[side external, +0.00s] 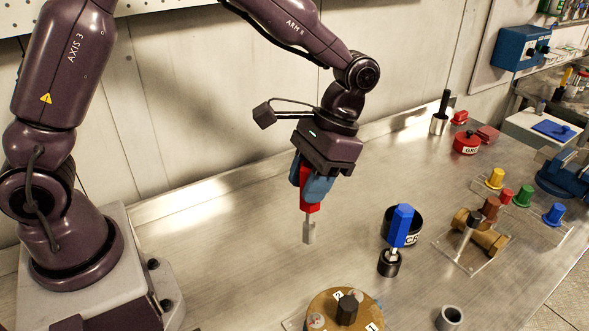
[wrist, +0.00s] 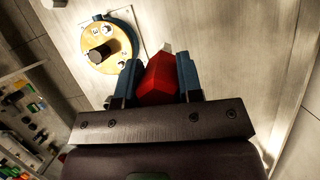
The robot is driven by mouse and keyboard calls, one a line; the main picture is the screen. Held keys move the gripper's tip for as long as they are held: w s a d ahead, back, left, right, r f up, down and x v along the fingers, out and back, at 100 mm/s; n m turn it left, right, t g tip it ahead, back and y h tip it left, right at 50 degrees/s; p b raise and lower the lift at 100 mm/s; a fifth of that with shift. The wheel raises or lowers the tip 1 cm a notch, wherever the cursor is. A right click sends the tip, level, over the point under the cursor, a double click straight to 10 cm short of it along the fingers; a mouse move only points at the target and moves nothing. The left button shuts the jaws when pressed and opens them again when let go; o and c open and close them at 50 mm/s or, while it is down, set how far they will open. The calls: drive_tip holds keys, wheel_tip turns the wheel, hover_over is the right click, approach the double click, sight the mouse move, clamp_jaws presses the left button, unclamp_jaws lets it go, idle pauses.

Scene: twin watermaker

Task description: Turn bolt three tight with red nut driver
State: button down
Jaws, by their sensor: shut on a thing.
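My gripper (side external: 313,184) is shut on the handle of the red nut driver (side external: 305,200), which hangs upright with its grey shaft pointing down. It is in the air, to the left of and above the round brass flange. In the wrist view the red handle (wrist: 158,84) sits between the blue fingers (wrist: 160,82). The brass flange (side external: 322,303) is at the bottom of the side view, partly cut off, with a dark central post and labels 2 and 1. The wrist view shows the flange (wrist: 88,43) with a label 3. How tight its bolts are cannot be told.
A blue nut driver (side external: 401,224) stands upright in a black holder (side external: 389,265), with a black round container (side external: 413,232) behind. A brass valve (side external: 484,237), coloured caps and a red tin (side external: 466,143) are farther right. A metal cup (side external: 450,317) stands in front. The bench's left middle is clear.

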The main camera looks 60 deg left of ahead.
drive_tip(key=s+d+f+n+h, duration=0.1)
drive_tip(key=s+d+n, duration=0.2)
drive_tip(key=d+n, duration=0.1)
drive_tip(key=s+d+f+n+t+h, duration=0.1)
drive_tip(key=s+d+n+h, duration=0.1)
drive_tip(key=d+n, duration=0.3)
drive_tip(key=shift+s+d, duration=0.45)
drive_tip(key=shift+d, duration=0.8)
drive_tip(key=shift+f, duration=1.15)
drive_tip(key=m+y, duration=0.1)
drive_tip(key=m, duration=0.3)
drive_tip(key=m+y, duration=0.2)
drive_tip(key=m, duration=0.3)
drive_tip(key=m+y, duration=0.1)
drive_tip(key=m, duration=0.3)
drive_tip(key=shift+a+m+y, duration=0.15)
drive_tip(key=shift+m+y, duration=0.15)
